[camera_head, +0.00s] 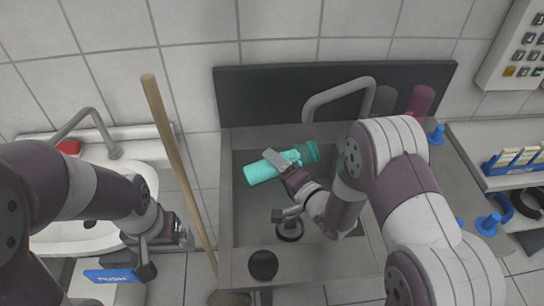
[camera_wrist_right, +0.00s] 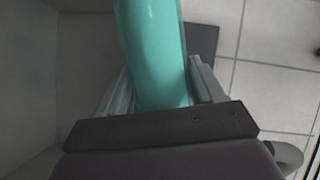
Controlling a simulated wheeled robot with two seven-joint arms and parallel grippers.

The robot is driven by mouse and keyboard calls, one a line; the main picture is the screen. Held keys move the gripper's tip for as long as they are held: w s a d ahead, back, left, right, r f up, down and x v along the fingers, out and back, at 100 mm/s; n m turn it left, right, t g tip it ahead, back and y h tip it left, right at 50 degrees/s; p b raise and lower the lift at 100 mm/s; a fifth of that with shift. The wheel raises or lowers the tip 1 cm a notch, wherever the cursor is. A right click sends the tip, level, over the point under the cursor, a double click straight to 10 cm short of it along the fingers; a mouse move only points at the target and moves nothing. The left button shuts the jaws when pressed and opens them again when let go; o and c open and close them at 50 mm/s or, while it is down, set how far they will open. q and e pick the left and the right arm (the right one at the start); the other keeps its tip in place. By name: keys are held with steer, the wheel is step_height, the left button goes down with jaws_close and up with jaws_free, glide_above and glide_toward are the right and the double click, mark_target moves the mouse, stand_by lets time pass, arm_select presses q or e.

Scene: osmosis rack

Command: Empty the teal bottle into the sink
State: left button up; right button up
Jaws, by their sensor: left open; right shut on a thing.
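The teal bottle (camera_head: 264,171) lies nearly level, slightly slanted, over the basin of the grey metal sink (camera_head: 310,264). Its darker, see-through end (camera_head: 311,151) points to the back right. My right gripper (camera_head: 287,166) is shut around the bottle's middle. In the right wrist view, the bottle (camera_wrist_right: 155,45) sits between both fingers of the gripper (camera_wrist_right: 160,88). I cannot tell whether anything is flowing from it. My left gripper (camera_head: 165,252) is open and empty, left of the sink, in front of the white washbasin (camera_head: 80,232).
A grey tap (camera_head: 340,92) arches over the back of the sink. A wooden handle (camera_head: 172,145) leans between washbasin and sink. A black round piece (camera_head: 263,265) sits at the sink's front rim. A purple cup (camera_head: 420,100) stands behind my right arm. Blue items (camera_head: 488,224) stand at right.

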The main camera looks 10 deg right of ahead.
mark_target(313, 157)
steer(key=d+f+n, duration=0.1)
steer(key=d+f+n+h, duration=0.1)
steer(key=d+n, duration=0.1)
steer(key=shift+w+d+f+g+b, duration=0.1)
steer(key=shift+w+d+g+b, duration=0.1)
steer(key=shift+d+g+b, duration=0.15)
steer(key=shift+w+d+r+n+h+p, duration=0.1)
steer(key=shift+d+r+n+h+p, duration=0.25)
steer(key=shift+r+n+p, duration=0.2)
steer(key=shift+w+d+r+n+h+p, duration=0.1)
steer(key=shift+d+r+n+h+p, duration=0.1)
steer(key=shift+r+n+h+p, duration=0.3)
steer(key=d+n+h, duration=0.3)
steer(key=n, duration=0.1)
steer(key=shift+w+r+g+p, duration=0.15)
steer(key=shift+r+g+p, duration=0.1)
steer(key=shift+p, duration=0.1)
steer(key=shift+w+d+r+n+h, duration=0.2)
steer(key=shift+d+n+h, duration=0.25)
steer(key=shift+d+n, duration=0.25)
steer(key=shift+a, duration=0.15)
